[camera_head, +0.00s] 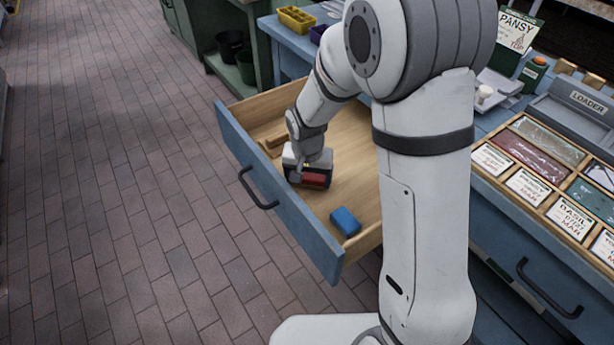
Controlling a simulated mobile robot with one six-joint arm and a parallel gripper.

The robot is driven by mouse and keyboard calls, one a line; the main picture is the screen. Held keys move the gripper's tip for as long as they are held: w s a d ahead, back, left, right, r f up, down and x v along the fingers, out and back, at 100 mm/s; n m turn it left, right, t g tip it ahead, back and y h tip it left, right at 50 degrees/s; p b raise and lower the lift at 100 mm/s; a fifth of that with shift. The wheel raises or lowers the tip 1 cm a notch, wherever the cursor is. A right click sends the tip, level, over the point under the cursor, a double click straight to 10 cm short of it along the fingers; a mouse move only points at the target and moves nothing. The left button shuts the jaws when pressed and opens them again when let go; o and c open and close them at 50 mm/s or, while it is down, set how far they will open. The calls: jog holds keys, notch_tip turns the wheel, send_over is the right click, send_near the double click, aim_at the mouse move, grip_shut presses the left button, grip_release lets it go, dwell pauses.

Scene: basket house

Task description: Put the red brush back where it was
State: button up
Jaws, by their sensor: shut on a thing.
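The red brush (314,180) is in my gripper (309,177), low inside the open drawer (366,177). My gripper is shut on it, and the fingers hide much of it. I cannot tell whether the brush touches the drawer floor. A blue block-shaped thing (345,221) lies on the drawer floor near the front right corner. A wooden piece (275,142) lies in the drawer behind and left of my gripper.
The blue drawer front with a dark handle (257,189) stands out over the brick floor (130,190). Seed trays with labels (527,187) lie on the bench at right. Yellow and purple trays (296,19) stand at the back.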

aim_at(307, 190)
jog(key=o, duration=1)
jog(key=shift+f, duration=0.1)
jog(key=shift+o, duration=0.2)
notch_tip(307, 190, up, 12)
jog(key=s+p, duration=0.2)
jog(key=p, duration=0.1)
jog(key=s+d+r+n, duration=0.1)
jog(key=s+d+r, duration=0.2)
jog(key=s+d, duration=0.4)
jog(key=s+d+r+n, duration=0.1)
jog(key=s+d+r, duration=0.2)
jog(key=s+d, duration=0.4)
jog(key=s, duration=0.2)
jog(key=shift+s, duration=0.35)
jog(key=shift+d+r, duration=0.1)
